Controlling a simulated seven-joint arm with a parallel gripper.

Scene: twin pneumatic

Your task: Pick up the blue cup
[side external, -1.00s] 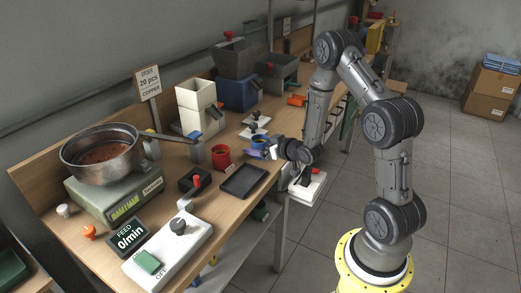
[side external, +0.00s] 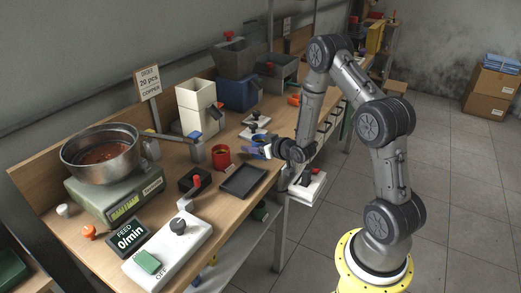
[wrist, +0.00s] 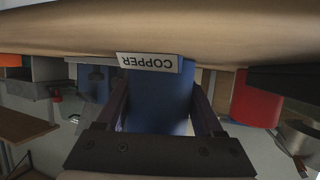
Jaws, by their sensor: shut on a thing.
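The blue cup (side external: 259,139) stands on the wooden bench, near its front edge and right of the red cup (side external: 221,157). In the wrist view, which is upside down, the blue cup (wrist: 160,98) sits between my two fingers, with a "COPPER" label on the bench side of it. My gripper (side external: 262,150) reaches in from the right and is shut on the blue cup. I cannot tell any gap between cup and bench. The red cup (wrist: 256,100) also shows to the right in the wrist view.
A black tray (side external: 243,181) lies in front of the red cup. A metal pan (side external: 100,152) sits on a scale at the left. White and dark hoppers (side external: 197,105) stand behind. A white switch box (side external: 168,247) is at the front.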

